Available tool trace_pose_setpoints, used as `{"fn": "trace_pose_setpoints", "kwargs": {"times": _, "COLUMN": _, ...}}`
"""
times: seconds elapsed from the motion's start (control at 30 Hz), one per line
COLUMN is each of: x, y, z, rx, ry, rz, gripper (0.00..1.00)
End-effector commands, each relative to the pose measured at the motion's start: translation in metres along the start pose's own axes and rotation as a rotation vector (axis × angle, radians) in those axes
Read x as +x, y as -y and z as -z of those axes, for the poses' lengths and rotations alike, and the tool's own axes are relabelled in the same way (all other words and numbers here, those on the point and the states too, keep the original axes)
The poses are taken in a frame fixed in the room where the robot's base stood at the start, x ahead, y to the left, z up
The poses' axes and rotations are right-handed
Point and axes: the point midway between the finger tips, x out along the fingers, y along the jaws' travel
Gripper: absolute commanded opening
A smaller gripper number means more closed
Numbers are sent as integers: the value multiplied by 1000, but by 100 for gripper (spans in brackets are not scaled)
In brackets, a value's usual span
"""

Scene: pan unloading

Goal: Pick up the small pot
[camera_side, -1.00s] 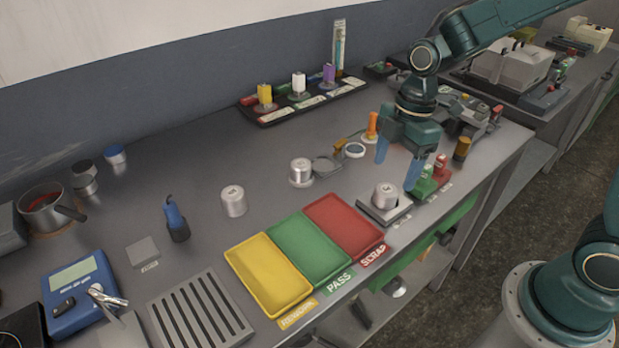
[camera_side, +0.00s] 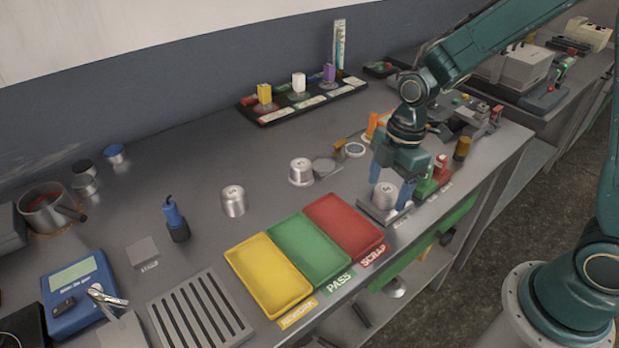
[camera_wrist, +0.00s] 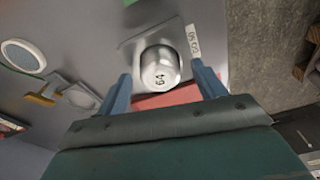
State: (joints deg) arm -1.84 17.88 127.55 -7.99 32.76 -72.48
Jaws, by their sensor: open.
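A small silver pot (camera_side: 384,196), a lidded cylinder, stands upright on a square metal plate (camera_side: 372,212) at the bench's front edge. In the wrist view the pot (camera_wrist: 160,72) has "64" on its top and sits on the grey plate (camera_wrist: 128,46). My gripper (camera_side: 391,184) is right over it, pointing down, with its blue fingers open. The wrist view shows the fingers (camera_wrist: 160,74) on either side of the pot, with a gap on each side. How far down the fingers reach beside the pot is hard to tell.
Two similar silver pots (camera_side: 233,201) (camera_side: 301,171) stand further left. Red (camera_side: 343,224), green (camera_side: 309,249) and yellow (camera_side: 268,276) trays lie left of the plate. Green and red blocks (camera_side: 432,178) stand close on the gripper's right. A saucepan (camera_side: 42,222) is at far left.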

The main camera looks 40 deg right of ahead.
Motion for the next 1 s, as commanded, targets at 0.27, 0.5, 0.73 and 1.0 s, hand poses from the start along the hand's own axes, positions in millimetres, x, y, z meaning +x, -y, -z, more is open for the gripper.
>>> {"fn": "trace_pose_setpoints", "kwargs": {"times": 0.27, "x": 0, "y": 0, "z": 0, "rx": 0, "ry": 0, "rz": 0, "gripper": 67}}
{"fn": "trace_pose_setpoints", "kwargs": {"times": 0.5, "x": 0, "y": 0, "z": 0, "rx": 0, "ry": 0, "rz": 0, "gripper": 20}}
{"fn": "trace_pose_setpoints", "kwargs": {"times": 0.73, "x": -1, "y": 0, "z": 0, "rx": 0, "ry": 0, "rz": -1, "gripper": 15}}
{"fn": "trace_pose_setpoints", "kwargs": {"times": 1.0, "x": -8, "y": -1, "z": 1, "rx": 0, "ry": -1, "rz": -4, "gripper": 15}}
